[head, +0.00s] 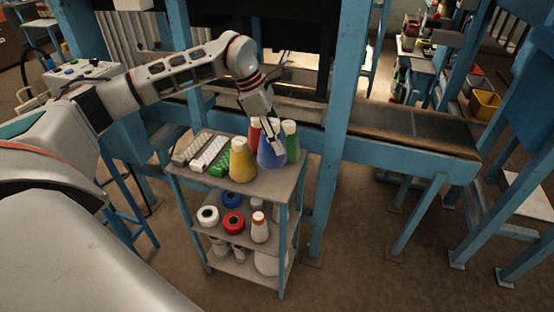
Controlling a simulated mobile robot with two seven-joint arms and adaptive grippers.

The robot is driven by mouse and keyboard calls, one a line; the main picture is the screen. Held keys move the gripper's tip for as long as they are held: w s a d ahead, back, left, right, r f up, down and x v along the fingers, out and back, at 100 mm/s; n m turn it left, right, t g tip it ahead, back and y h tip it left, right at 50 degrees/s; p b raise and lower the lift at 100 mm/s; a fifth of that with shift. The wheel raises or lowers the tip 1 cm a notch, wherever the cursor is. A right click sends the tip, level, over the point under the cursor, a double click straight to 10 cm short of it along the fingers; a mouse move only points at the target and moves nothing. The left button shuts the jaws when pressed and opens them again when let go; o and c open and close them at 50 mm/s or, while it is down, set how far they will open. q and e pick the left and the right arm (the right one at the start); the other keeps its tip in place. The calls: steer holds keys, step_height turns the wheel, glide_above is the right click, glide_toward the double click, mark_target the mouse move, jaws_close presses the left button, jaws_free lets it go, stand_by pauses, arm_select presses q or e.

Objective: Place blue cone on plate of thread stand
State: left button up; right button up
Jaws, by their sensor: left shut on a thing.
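The blue cone (270,155) is at the right part of the top of a small blue-legged shelf cart (270,187). My left gripper (270,136) comes down from above and is shut on the upper part of the blue cone, partly hiding it. I cannot tell whether the cone's base touches the shelf. A yellow cone (242,167) stands just left and in front, a green cone (292,142) stands at the right, and a red cone (254,133) shows behind. I cannot make out a thread stand or its plate. My right gripper is not in view.
White and green objects (209,153) lie on the cart's left top. Spools, including a red one (233,222), fill the lower shelves. A blue post (335,130) stands close right of the cart, and a conveyor (410,135) runs behind. The floor in front is clear.

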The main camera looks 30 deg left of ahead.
mark_target(278, 159)
arm_select(q)
step_height(278, 159, down, 8)
steer(key=shift+f, duration=0.1)
stand_by(0.4)
steer(key=o, duration=0.9)
steer(key=shift+f, duration=0.1)
steer(key=o, duration=0.3)
steer(key=shift+o, duration=0.2)
